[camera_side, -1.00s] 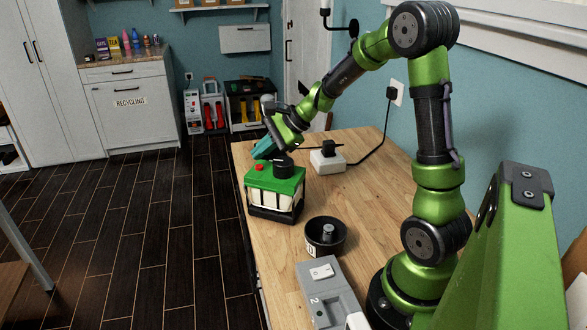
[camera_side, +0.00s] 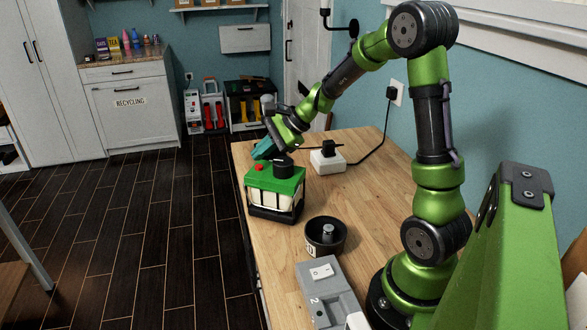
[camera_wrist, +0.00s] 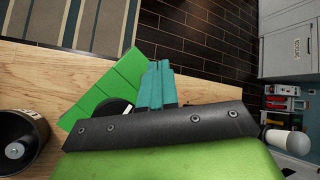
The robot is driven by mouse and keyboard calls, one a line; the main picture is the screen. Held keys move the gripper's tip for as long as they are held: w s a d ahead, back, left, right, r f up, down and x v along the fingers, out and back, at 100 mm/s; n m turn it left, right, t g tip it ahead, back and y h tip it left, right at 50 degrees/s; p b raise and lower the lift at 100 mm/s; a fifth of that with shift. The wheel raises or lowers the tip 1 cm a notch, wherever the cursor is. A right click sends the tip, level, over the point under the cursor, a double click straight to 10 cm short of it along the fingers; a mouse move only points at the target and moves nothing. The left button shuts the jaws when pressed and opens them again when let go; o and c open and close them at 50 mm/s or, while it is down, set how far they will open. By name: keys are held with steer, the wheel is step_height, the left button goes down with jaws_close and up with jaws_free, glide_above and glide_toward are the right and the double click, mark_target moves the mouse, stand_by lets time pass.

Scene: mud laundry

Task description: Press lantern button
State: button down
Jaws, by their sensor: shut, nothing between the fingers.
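The lantern (camera_side: 275,198) stands on the wooden table, with a green top, pale sides and a dark base. Its red button (camera_side: 259,168) sits on the top's left corner, beside a black round knob (camera_side: 281,168). My gripper (camera_side: 261,153) has its teal fingers together, just above and behind the red button in the side view, and looks apart from it. In the wrist view the gripper's shut fingers (camera_wrist: 158,72) overlap the lantern's green top (camera_wrist: 110,88). The red button does not show in the wrist view.
A black round container (camera_side: 325,236) and a grey switch box (camera_side: 327,293) stand nearer on the table. A white power adapter (camera_side: 327,162) with a black plug and cord lies behind the lantern. The table's left edge (camera_side: 247,245) runs close to the lantern.

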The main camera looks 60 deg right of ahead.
mark_target(263, 168)
steer(key=shift+f, duration=0.3)
steer(key=shift+f, duration=0.55)
stand_by(0.6)
steer(key=shift+r, duration=1)
step_height(263, 168, up, 6)
stand_by(0.3)
